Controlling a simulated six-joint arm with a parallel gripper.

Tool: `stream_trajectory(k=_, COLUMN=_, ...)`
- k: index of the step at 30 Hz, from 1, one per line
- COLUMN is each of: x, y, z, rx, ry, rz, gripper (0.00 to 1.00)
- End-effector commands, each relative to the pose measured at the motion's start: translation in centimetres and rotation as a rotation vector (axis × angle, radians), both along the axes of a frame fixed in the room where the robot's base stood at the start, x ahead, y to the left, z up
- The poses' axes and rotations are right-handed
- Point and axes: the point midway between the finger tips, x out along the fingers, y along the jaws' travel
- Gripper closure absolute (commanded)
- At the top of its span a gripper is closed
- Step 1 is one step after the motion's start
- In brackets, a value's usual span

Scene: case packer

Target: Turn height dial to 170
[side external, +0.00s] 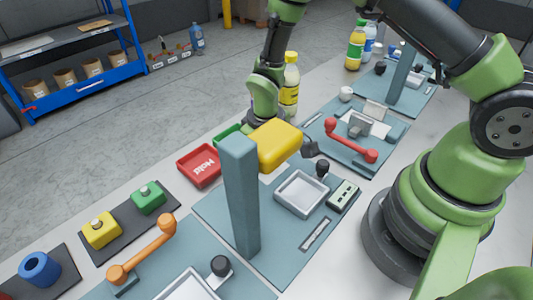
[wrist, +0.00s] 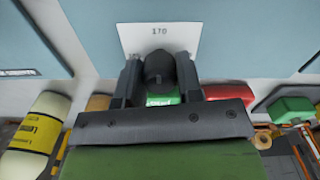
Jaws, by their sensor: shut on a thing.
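The height dial is a dark round knob (wrist: 158,66) in front of a white plate (wrist: 187,38) that reads 170. My gripper (wrist: 160,82) has one dark finger on each side of the knob and is shut on it. In the side external view my green wrist comes down behind a yellow block (side external: 279,143). The block hides my fingertips and the dial there. I cannot make out a pointer mark on the knob.
A blue-grey post (side external: 240,195) stands close in front of the yellow block. A white tray (side external: 300,193) and a red lever (side external: 350,142) lie to the right.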

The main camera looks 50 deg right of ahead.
Motion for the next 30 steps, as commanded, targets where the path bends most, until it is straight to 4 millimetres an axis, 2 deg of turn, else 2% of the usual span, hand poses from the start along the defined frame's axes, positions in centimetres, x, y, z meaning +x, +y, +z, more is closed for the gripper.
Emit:
stream_trajectory(k=2, x=0.0, y=0.0, z=0.1, rx=0.000, ry=-0.001, rz=-0.002, gripper=0.90)
stream_trajectory(k=3, x=0.0, y=0.0, z=0.1, rx=0.000, ry=-0.001, rz=-0.002, gripper=0.60)
stream_trajectory(k=6, x=0.0, y=0.0, z=0.1, rx=0.000, ry=-0.001, rz=-0.002, gripper=0.41)
stream_trajectory(k=14, x=0.0, y=0.0, z=0.1, rx=0.000, ry=-0.001, rz=-0.002, gripper=0.41)
stream_trajectory(k=17, x=0.1, y=0.0, z=0.7, rx=0.000, ry=-0.002, rz=-0.002, gripper=0.41)
stream_trajectory(k=30, x=0.1, y=0.2, z=8.3, rx=0.001, ry=-0.005, rz=-0.001, gripper=0.41)
